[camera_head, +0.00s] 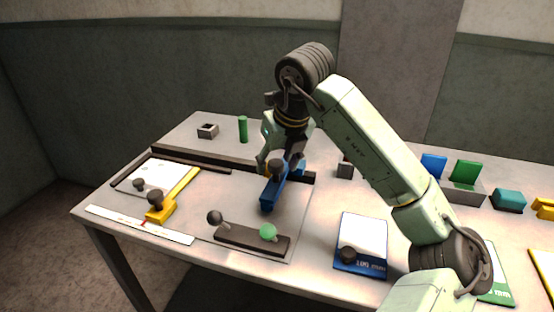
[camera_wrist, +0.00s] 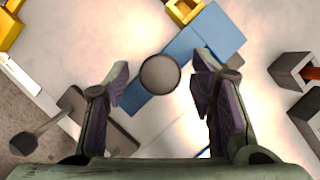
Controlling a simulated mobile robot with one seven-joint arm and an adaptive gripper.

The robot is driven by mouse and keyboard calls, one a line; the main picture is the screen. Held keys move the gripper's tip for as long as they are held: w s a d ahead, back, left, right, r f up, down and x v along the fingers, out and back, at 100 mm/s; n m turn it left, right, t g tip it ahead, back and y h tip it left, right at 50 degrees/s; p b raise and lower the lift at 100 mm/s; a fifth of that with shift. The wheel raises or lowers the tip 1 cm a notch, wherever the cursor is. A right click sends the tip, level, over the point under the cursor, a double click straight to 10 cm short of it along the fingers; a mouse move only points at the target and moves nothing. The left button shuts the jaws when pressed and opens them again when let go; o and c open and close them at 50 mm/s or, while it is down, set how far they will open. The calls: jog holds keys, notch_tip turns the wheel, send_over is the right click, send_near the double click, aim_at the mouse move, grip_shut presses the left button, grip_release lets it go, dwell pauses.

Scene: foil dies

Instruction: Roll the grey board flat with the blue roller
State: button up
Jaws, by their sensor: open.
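A blue tool (camera_head: 268,196), taken here as the blue roller, lies on a pale flat sheet (camera_head: 235,195) on the table. It is a long bar with a dark round knob (camera_head: 276,166) on top. My gripper (camera_head: 277,160) is over it, pointing down with its fingers open. In the wrist view, the blue bar (camera_wrist: 200,48) runs diagonally and its knob (camera_wrist: 160,74) shows between the fingers of my gripper (camera_wrist: 163,82), with gaps on both sides. Which piece is the grey board I cannot tell; the pale sheet is one possibility.
A yellow tool (camera_head: 165,207) with a dark knob lies at left beside a white plate (camera_head: 165,170). A dark bar (camera_head: 245,238) with a black ball and a green ball stands in front. A blue-edged board (camera_head: 361,240) is at right. A green cylinder (camera_head: 243,129) stands behind.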

jog(key=shift+c, duration=0.5)
grip_shut()
